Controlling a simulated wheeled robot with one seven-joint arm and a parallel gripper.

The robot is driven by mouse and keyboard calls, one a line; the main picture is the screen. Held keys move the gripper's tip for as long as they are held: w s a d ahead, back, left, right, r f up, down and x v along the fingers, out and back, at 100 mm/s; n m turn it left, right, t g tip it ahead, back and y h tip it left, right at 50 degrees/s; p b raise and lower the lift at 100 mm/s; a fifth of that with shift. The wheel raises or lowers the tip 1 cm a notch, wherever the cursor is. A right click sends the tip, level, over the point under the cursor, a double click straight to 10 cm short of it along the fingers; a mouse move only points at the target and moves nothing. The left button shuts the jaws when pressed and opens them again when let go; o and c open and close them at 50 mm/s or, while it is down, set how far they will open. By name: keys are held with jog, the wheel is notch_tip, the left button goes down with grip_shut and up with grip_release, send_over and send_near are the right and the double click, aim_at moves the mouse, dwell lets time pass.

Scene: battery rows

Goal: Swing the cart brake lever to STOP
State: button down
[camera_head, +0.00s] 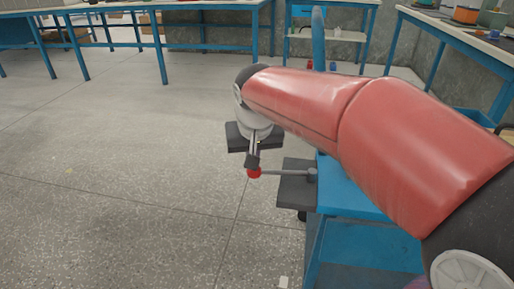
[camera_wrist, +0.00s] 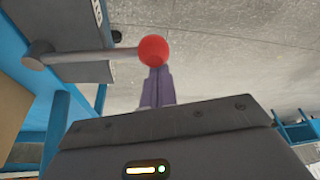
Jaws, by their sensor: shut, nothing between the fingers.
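The brake lever is a grey rod (camera_head: 285,172) with a red ball knob (camera_head: 254,173) at its end. It runs out level to the left from a pivot (camera_head: 312,175) on the blue cart (camera_head: 352,195). In the wrist view the knob (camera_wrist: 153,50), rod (camera_wrist: 90,57) and round pivot (camera_wrist: 36,56) show clearly. My gripper (camera_head: 253,161) points down at the knob; its fingers (camera_wrist: 158,76) are shut together with their tips at the knob, touching or very close. The knob is not between them. I see no readable STOP mark.
A dark plate (camera_head: 296,192) sits beside the cart, under the rod; it also shows in the wrist view (camera_wrist: 75,22). The floor (camera_head: 120,190) to the left is clear. Blue-framed benches (camera_head: 190,12) stand far back, and another (camera_head: 450,25) at the right.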

aim_at(254, 176)
jog(key=shift+s+d+n+g+y, duration=0.15)
jog(key=shift+s+n+y, duration=0.2)
jog(key=shift+s+n, duration=1)
jog(key=shift+s+d+n+g+y, duration=0.15)
jog(key=shift+s+n+y, duration=0.4)
jog(key=shift+s, duration=1.4)
